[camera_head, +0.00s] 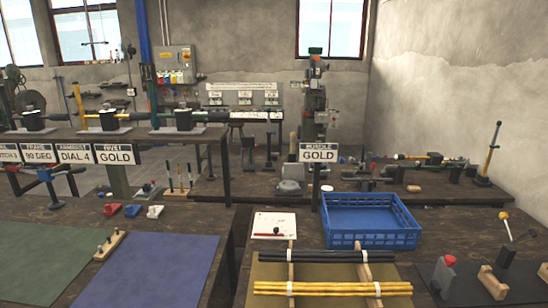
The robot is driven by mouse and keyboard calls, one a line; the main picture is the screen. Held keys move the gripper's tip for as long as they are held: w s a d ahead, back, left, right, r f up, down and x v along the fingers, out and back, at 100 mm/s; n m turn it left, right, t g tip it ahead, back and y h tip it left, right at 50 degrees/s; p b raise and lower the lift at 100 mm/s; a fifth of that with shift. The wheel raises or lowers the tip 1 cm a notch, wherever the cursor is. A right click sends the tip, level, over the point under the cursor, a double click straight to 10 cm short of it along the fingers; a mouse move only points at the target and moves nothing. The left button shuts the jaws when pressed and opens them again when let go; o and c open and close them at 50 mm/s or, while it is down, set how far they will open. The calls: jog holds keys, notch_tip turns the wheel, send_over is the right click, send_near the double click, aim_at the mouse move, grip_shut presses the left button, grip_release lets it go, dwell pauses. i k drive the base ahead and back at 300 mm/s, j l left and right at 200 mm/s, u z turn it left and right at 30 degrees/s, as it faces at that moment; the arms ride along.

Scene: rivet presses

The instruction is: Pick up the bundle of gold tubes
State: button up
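The bundle of gold tubes (332,288) lies level across two wooden rails (363,260) at the bottom of the head view, with pale bands around it near each rail. A second bundle of black tubes (325,256) lies parallel just behind it on the same rails. The rails stand on an olive mat (263,271) on the near right bench. A sign reading "BUNDLE GOLD" (319,152) stands behind the blue crate. My gripper is not in view.
An empty-looking blue crate (369,240) stands right behind the bundles. A dark mat with a red-topped grey block (445,272) and wooden blocks (492,281) is at right.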

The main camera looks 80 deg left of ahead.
aim_at(261, 289)
jog(key=u, duration=2.3)
